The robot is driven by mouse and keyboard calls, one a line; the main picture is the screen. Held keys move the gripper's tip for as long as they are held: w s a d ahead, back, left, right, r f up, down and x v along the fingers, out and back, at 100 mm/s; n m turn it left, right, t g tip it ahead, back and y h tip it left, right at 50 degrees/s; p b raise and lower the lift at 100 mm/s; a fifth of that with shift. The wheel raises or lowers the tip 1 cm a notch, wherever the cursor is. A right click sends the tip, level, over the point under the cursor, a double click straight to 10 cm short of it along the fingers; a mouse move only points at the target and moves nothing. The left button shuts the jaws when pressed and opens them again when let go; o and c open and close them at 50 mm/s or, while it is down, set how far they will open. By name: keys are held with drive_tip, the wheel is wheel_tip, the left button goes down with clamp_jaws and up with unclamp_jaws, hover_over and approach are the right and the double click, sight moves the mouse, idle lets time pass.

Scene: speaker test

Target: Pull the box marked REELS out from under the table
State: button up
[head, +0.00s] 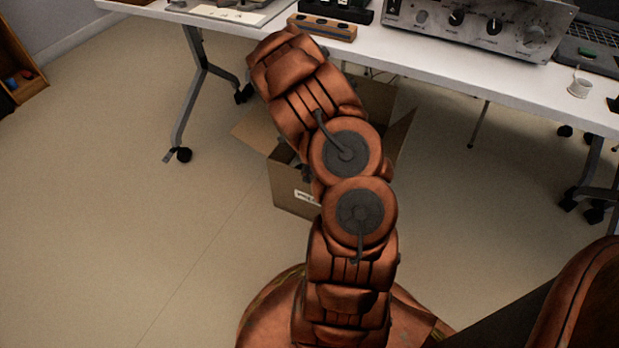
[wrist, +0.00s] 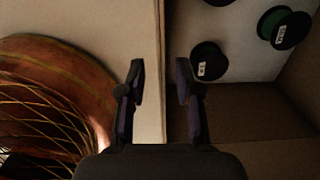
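An open cardboard box (head: 287,188) stands on the floor at the front edge of the white table (head: 430,58), with its flaps spread. A small white label shows on its side, but I cannot read it. My arm hides much of the box and my gripper in the head view. In the wrist view my gripper (wrist: 161,80) is open. The box's wall edge (wrist: 161,40) runs between its fingers, one finger on the outer side and one over the inside. I cannot tell whether they touch it. Several dark reels (wrist: 207,62) with white labels lie inside.
Table legs with castors (head: 184,154) stand left and right of the box. The floor (head: 120,230) to the left is clear.

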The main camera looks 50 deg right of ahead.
drive_tip(key=shift+f, duration=0.15)
wheel_tip(320, 180, down, 8)
drive_tip(key=b, duration=0.2)
drive_tip(key=shift+r+b, duration=0.2)
drive_tip(key=shift+b, duration=0.15)
idle(0.3)
clamp_jaws()
idle(0.6)
